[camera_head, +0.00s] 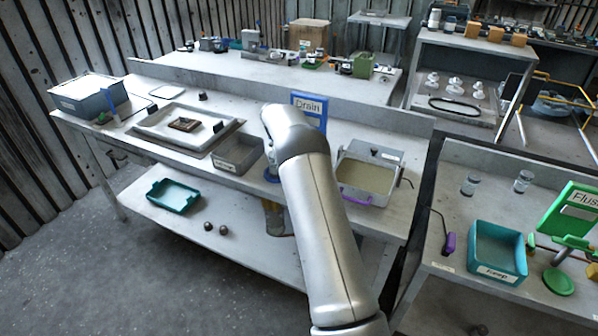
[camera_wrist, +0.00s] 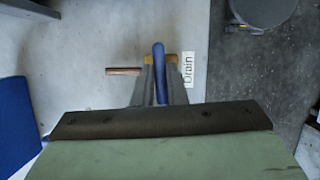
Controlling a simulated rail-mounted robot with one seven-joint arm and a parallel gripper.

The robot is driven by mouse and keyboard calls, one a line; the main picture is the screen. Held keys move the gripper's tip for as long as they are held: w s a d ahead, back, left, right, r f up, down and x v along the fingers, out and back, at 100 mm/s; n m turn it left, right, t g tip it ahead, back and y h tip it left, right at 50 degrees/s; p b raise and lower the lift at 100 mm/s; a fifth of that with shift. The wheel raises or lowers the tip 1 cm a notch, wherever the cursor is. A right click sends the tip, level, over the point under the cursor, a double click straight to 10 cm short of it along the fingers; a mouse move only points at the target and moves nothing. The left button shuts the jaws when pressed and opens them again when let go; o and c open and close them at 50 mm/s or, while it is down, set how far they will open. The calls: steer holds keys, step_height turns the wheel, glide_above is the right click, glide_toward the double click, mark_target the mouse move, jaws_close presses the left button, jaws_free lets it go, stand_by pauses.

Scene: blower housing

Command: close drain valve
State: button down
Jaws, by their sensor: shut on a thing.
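The drain valve's blue handle (camera_wrist: 159,72) shows in the wrist view as a narrow upright bar, between the grey fingers of my gripper (camera_wrist: 160,88). The fingers are shut on it. A brass-coloured valve part (camera_wrist: 173,58) shows behind the handle, with a copper-coloured pipe (camera_wrist: 123,71) to its left. A white "Drain" label (camera_wrist: 188,69) is just right of the fingers. In the head view, a blue "Drain" sign (camera_head: 310,108) stands on the bench behind my arm. My arm hides my gripper and most of the valve there.
On the bench (camera_head: 225,185) are a grey bin (camera_head: 237,155) left of my arm and a tray with a purple handle (camera_head: 355,197) on the right. A teal tray (camera_head: 173,195) and two dark balls (camera_head: 215,229) lie on the lower shelf. A teal bin (camera_head: 497,252) stands farther right.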

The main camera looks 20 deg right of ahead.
steer(key=shift+m, duration=0.5)
steer(key=c, duration=1.5)
jaws_free()
steer(key=shift+o, duration=0.2)
steer(key=shift+r, duration=0.15)
steer(key=v, duration=1.1)
steer(key=shift+w+r, duration=0.2)
steer(key=shift+r, duration=0.2)
